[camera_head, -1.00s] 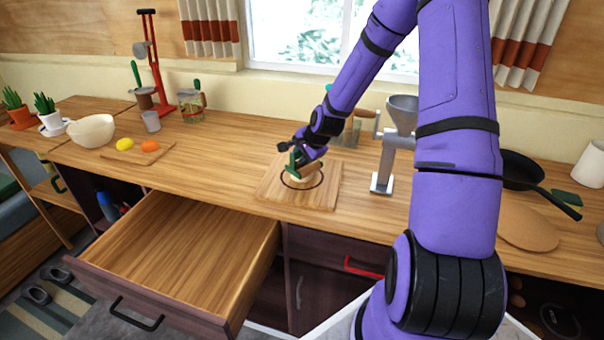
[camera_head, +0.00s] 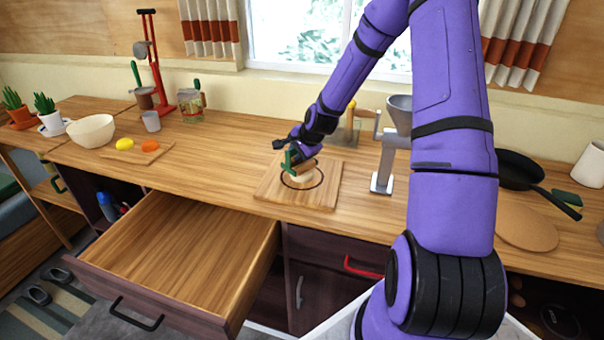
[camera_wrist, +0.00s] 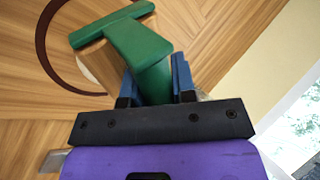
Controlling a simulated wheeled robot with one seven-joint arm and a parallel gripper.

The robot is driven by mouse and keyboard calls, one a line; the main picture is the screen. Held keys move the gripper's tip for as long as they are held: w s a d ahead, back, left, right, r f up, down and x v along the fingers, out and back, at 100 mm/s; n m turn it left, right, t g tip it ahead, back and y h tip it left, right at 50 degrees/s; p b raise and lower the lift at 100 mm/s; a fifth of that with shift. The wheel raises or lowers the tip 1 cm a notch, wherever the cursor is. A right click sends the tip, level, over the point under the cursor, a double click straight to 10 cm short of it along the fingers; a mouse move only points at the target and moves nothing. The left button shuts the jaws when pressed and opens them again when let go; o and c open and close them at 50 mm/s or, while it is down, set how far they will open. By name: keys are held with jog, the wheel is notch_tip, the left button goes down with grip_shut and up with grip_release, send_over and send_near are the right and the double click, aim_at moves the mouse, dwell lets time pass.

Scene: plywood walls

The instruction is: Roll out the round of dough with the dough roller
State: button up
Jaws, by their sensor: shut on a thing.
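The round of dough (camera_head: 298,181) lies pale inside a dark ring marked on a square wooden board (camera_head: 318,200) on the counter. My gripper (camera_head: 300,157) is over the board, shut on the green handle of the dough roller (camera_head: 306,166). The roller's wooden cylinder is over the dough; I cannot tell whether it touches. In the wrist view the roller's green handle (camera_wrist: 139,45) sits between the blue fingertips of my gripper (camera_wrist: 156,82). The dough (camera_wrist: 88,70) is mostly hidden there behind the roller, with a pale edge beside it.
A metal grinder (camera_head: 385,150) stands right of the board, with a black pan (camera_head: 520,170) farther right. An open drawer (camera_head: 180,255) juts out at front left. A small board with fruit (camera_head: 137,152) and a bowl (camera_head: 91,131) stand at left. Counter between is clear.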

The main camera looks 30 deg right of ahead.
jog(key=shift+s, duration=0.2)
jog(key=shift+s+d, duration=0.2)
jog(key=shift+s, duration=0.85)
jog(key=shift+w, duration=0.15)
